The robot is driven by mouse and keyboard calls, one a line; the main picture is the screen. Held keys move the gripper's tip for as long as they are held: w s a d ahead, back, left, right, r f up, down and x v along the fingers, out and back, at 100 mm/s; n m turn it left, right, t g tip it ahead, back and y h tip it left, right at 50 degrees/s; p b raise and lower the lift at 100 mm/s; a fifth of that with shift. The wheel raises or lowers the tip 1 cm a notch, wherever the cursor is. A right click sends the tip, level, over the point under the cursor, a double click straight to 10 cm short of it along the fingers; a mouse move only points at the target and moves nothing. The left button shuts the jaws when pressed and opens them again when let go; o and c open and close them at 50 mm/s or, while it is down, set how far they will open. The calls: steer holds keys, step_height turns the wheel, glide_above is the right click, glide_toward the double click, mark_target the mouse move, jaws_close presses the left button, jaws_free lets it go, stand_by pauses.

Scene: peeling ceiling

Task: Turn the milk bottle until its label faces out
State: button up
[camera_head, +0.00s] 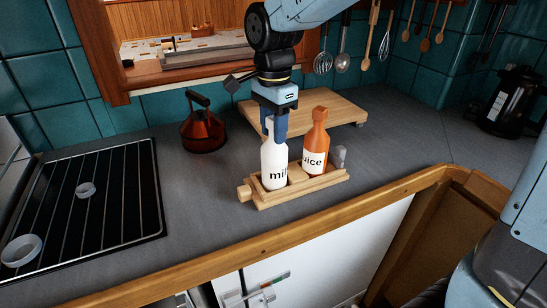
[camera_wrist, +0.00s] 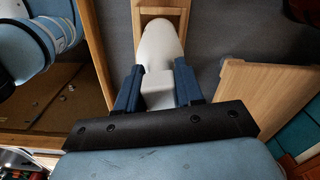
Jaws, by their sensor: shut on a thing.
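The white milk bottle (camera_head: 273,162) stands upright in the left part of a small wooden rack (camera_head: 261,200) on the counter. Its black lettering "mil" shows low on the side toward the head camera, set toward the right edge, with the end of the word out of sight. My gripper (camera_head: 274,126) comes down from above and is shut on the top of the bottle. In the wrist view the blue fingers (camera_wrist: 157,88) are on either side of the white bottle (camera_wrist: 160,45). An orange juice bottle (camera_head: 316,145) stands beside it in the rack, its label partly reading "uice".
A wooden board (camera_head: 335,108) lies behind the rack. A red-brown kettle (camera_head: 203,128) stands behind left, and a black hob grate (camera_head: 95,195) is at the left. A grey object (camera_head: 340,156) is at the rack's right end. Counter right of the rack is clear.

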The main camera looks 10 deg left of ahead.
steer(key=shift+m, duration=0.7)
steer(key=shift+m, duration=0.5)
steer(key=shift+a, duration=0.1)
stand_by(0.7)
steer(key=shift+f, duration=0.1)
steer(key=o, duration=1)
steer(key=shift+s, duration=0.1)
